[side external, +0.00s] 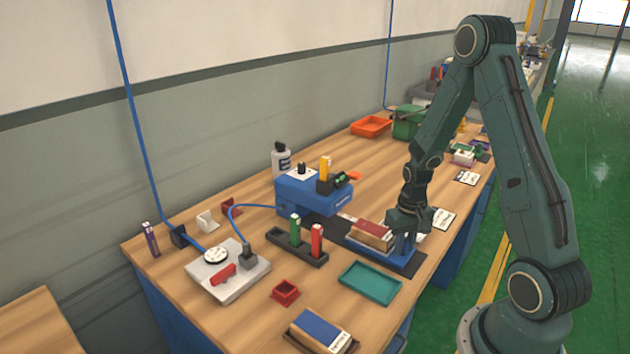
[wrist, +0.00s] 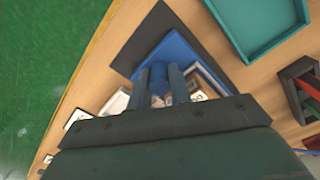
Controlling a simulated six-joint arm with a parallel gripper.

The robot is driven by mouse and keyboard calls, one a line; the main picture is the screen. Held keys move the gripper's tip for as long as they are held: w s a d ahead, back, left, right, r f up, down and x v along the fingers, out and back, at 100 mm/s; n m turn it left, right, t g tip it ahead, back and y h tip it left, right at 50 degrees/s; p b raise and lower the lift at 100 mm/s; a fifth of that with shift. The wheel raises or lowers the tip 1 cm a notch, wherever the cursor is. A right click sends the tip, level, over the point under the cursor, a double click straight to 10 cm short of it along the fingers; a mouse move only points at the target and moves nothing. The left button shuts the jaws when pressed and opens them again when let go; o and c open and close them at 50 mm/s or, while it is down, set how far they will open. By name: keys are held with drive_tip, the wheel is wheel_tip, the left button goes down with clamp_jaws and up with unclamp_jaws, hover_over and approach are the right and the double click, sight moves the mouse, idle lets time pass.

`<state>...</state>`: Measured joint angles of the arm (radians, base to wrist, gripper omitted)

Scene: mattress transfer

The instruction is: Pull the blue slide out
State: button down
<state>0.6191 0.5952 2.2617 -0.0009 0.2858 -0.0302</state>
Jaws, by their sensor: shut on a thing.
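The blue slide (side external: 402,258) lies flat on a dark mat at the right front part of the bench. It also shows in the wrist view (wrist: 178,52). A box with a dark red top (side external: 372,229) rests on it, beside my gripper. My gripper (side external: 408,230) points down at the slide's right end. In the wrist view its two fingers (wrist: 160,85) stand on either side of a blue upright part of the slide and are shut on it. The fingertips are partly hidden in the side view.
A blue machine (side external: 312,195) stands behind and left of the slide. A teal tray (side external: 370,283) lies close in front. A dark rack (side external: 297,246) with green and red sticks stands to the left. White cards (side external: 441,218) lie to the right, near the bench edge.

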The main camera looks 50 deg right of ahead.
drive_tip(key=shift+s, duration=1.1)
drive_tip(key=c, duration=1.6)
unclamp_jaws()
drive_tip(key=shift+s, duration=0.1)
drive_tip(key=shift+o, duration=0.2)
drive_tip(key=shift+r, duration=0.15)
drive_tip(key=shift+w+r, duration=0.2)
drive_tip(key=shift+r, duration=0.25)
wheel_tip(320, 180, up, 13)
drive_tip(key=shift+f, duration=0.15)
drive_tip(key=shift+s, duration=0.1)
